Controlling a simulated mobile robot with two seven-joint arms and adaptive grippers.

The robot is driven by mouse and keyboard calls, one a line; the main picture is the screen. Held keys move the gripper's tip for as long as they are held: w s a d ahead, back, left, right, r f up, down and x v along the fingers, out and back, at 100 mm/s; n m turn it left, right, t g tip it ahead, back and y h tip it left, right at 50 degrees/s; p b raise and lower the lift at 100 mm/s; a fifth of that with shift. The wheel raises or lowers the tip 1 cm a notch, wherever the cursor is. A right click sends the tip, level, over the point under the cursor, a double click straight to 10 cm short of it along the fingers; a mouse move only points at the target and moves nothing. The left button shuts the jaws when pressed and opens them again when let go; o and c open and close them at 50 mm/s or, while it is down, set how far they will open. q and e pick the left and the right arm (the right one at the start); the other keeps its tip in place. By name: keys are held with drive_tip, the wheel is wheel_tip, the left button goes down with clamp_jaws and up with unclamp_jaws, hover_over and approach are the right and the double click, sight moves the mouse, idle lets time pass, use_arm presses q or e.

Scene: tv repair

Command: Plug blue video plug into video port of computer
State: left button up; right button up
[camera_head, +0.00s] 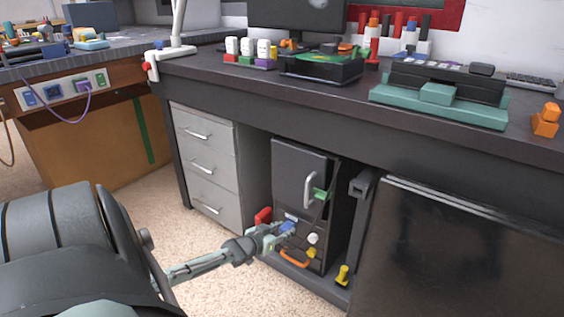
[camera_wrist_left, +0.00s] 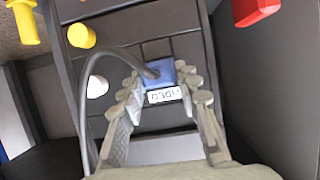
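The computer (camera_head: 300,170) stands upright under the dark workbench, with plugs and cables on its face. The blue video plug (camera_wrist_left: 160,72) is at the computer's face, right by a white label (camera_wrist_left: 165,95) that seems to read "VIDEO" upside down. A grey cable curves from the plug to the left in the wrist view. My left gripper (camera_head: 278,233) reaches in from the left, its fingertips (camera_wrist_left: 161,76) closed on both sides of the blue plug (camera_head: 287,228). The port is hidden behind the plug, so I cannot tell how deep it sits. My right gripper is out of view.
A yellow plug (camera_wrist_left: 82,36), a white plug (camera_wrist_left: 97,86) and a red part (camera_wrist_left: 255,10) are close to the gripper. A grey drawer cabinet (camera_head: 205,160) is left of the computer, a dark panel (camera_head: 450,250) to its right. Carpet is clear in front.

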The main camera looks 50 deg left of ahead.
use_arm(q)
drive_tip(key=o, duration=0.4)
drive_tip(key=shift+s, duration=0.2)
drive_tip(key=v, duration=1.1)
drive_tip(key=shift+s+r, duration=0.2)
drive_tip(key=shift+s, duration=0.05)
drive_tip(key=shift+d, duration=0.1)
